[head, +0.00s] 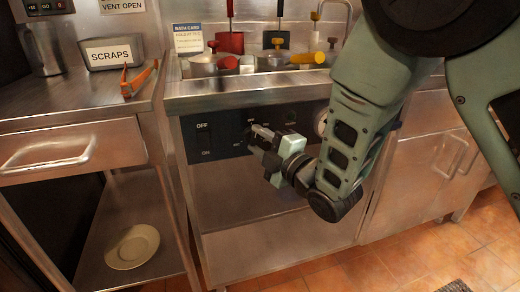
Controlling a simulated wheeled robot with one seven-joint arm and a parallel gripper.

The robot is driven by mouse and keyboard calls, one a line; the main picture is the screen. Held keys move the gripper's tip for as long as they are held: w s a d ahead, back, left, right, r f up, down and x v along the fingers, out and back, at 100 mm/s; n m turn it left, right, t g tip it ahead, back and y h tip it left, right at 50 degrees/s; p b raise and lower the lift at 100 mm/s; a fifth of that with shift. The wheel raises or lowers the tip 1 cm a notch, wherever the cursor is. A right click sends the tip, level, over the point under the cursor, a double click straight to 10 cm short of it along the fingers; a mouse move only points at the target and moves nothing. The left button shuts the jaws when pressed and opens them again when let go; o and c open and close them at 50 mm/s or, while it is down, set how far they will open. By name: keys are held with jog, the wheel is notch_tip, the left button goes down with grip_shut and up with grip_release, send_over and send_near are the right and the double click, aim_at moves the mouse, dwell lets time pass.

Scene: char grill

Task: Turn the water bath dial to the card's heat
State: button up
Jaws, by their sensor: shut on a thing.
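The water bath's dark control panel (215,136) is on the front of the steel unit, with an OFF/ON switch at its left. My gripper (254,133) is at the panel, left of its middle, shut on a dial that is mostly hidden behind the fingers. Small markings show around that spot, too small to read. A pale round knob (321,122) sits further right on the panel, partly behind my arm. The bath card (188,39) stands at the back left of the bath; its title reads BATH CARD, and the smaller line is too blurred to read.
The bath top holds pots and handled tools, including a red-handled one (230,42). On the left are a steel counter with a SCRAPS sign (109,54), orange-handled tongs (138,80) and a drawer handle (48,150) sticking out. A plate (132,247) lies on the low shelf.

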jog(key=m+t+h+b, duration=0.2)
jog(key=m+b, duration=0.3)
jog(key=m, duration=0.2)
jog(key=f+m+t+h+b, duration=0.1)
jog(key=m+t+h+b, duration=0.1)
jog(key=m+b, duration=0.4)
jog(key=a+m+t+h+b, duration=0.1)
jog(key=m+t+h+b, duration=0.2)
jog(key=m+b, duration=0.3)
jog(key=shift+s+f+m, duration=0.15)
jog(key=shift+m, duration=1.75)
jog(key=shift+a+r+m+h+b, duration=0.1)
jog(key=shift+m+h+b, duration=0.5)
jog(key=shift+m, duration=0.75)
jog(key=shift+a+r+m+h+b, duration=0.1)
jog(key=shift+m+h+b, duration=0.5)
jog(key=shift+m, duration=0.75)
jog(key=shift+m+h, duration=0.3)
jog(key=o, duration=1)
jog(key=shift+s, duration=0.15)
